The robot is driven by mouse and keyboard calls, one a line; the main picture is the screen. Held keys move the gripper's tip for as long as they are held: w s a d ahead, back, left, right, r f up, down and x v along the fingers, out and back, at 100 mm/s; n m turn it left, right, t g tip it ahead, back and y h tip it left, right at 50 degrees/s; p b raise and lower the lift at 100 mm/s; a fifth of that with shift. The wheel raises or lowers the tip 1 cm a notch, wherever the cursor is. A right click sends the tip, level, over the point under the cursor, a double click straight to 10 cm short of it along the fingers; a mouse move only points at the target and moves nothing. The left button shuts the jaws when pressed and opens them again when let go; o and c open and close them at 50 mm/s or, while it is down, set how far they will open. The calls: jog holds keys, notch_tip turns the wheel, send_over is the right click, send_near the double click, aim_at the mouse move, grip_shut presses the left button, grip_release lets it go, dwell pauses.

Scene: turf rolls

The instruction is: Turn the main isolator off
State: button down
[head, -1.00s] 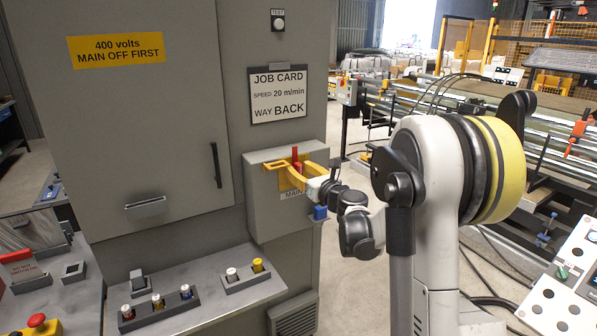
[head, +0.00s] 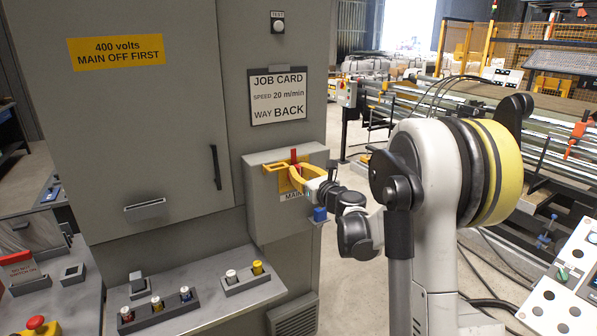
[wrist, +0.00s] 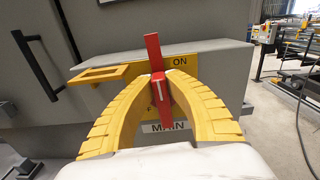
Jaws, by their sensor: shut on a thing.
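The main isolator is a red handle (wrist: 153,52) on a yellow plate (wrist: 181,63) marked ON, above a MAIN label (wrist: 165,127). The handle stands close to upright, its top leaning slightly left in the wrist view, with its upper end beside ON. In the head view the red handle (head: 294,156) shows on the grey isolator box (head: 262,205). My gripper (wrist: 158,78) has its yellow fingers shut on the handle's middle, one on each side. In the head view my gripper (head: 297,176) reaches the box from the right and partly hides the plate.
A yellow bracket (wrist: 97,74) sticks out left of the handle. A cabinet door handle (head: 216,166) is farther left. Open floor lies right of the cabinet.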

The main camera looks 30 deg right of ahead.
aim_at(289, 177)
jog(key=shift+a+f+n+b, duration=0.4)
jog(key=shift+n+b, duration=0.05)
jog(key=shift+n, duration=2.4)
jog(key=shift+a+f+n+b, duration=0.4)
jog(key=shift+f+n, duration=0.05)
jog(key=shift+n, duration=2.45)
jog(key=shift+a+f+n+b, duration=0.4)
jog(key=shift+n+b, duration=0.05)
jog(key=shift+n, duration=2.4)
jog(key=c, duration=1.4)
grip_release()
jog(key=s, duration=1.2)
jog(key=shift+d, duration=0.25)
